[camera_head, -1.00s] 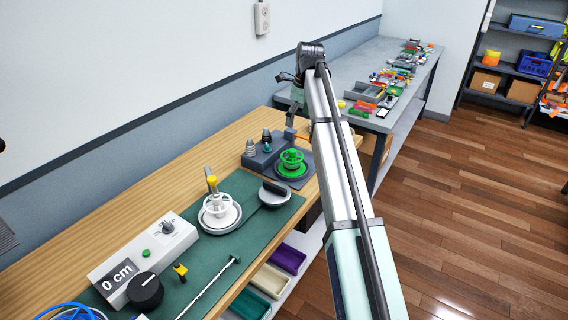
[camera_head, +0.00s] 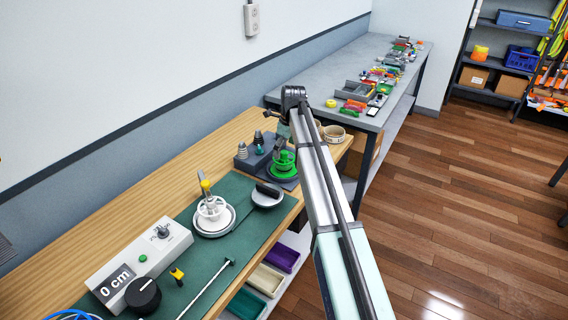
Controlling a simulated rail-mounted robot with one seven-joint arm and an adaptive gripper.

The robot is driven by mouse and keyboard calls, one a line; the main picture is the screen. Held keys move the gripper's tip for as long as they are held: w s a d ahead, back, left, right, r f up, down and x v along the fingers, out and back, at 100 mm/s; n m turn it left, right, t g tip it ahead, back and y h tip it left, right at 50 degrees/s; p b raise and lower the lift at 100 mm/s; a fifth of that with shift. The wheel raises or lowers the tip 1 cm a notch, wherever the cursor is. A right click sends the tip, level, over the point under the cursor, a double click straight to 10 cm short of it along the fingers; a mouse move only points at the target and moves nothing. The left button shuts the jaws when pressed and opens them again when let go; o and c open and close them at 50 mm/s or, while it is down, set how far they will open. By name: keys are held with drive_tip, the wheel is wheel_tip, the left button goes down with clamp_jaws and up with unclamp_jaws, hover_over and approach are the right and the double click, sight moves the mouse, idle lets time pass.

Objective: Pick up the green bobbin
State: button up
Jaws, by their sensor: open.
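The green bobbin (camera_head: 284,162) stands on a round green base on a dark plate, on the wooden workbench left of my arm. My gripper (camera_head: 280,147) points down at the bobbin's top and partly covers it. It is open. The fingertips are small and dark here, so I cannot tell whether they are around the bobbin or just above it.
A grey block with cone-shaped pegs (camera_head: 256,151) stands close left of the bobbin. A white bobbin on a round holder (camera_head: 213,212) and a grey round device (camera_head: 267,195) sit nearer on the green mat. Two round containers (camera_head: 333,132) stand behind my arm.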

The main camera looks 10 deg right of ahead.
sight(284, 160)
drive_tip(key=shift+w+a+f+p, duration=0.15)
drive_tip(key=shift+f+p, duration=0.25)
drive_tip(key=shift+f, duration=0.8)
drive_tip(key=shift+w+a+f+p, duration=0.1)
drive_tip(key=shift+f+p, duration=0.3)
drive_tip(key=shift+f, duration=0.75)
drive_tip(key=c, duration=1.1)
drive_tip(key=shift+o, duration=0.2)
drive_tip(key=shift+r, duration=0.1)
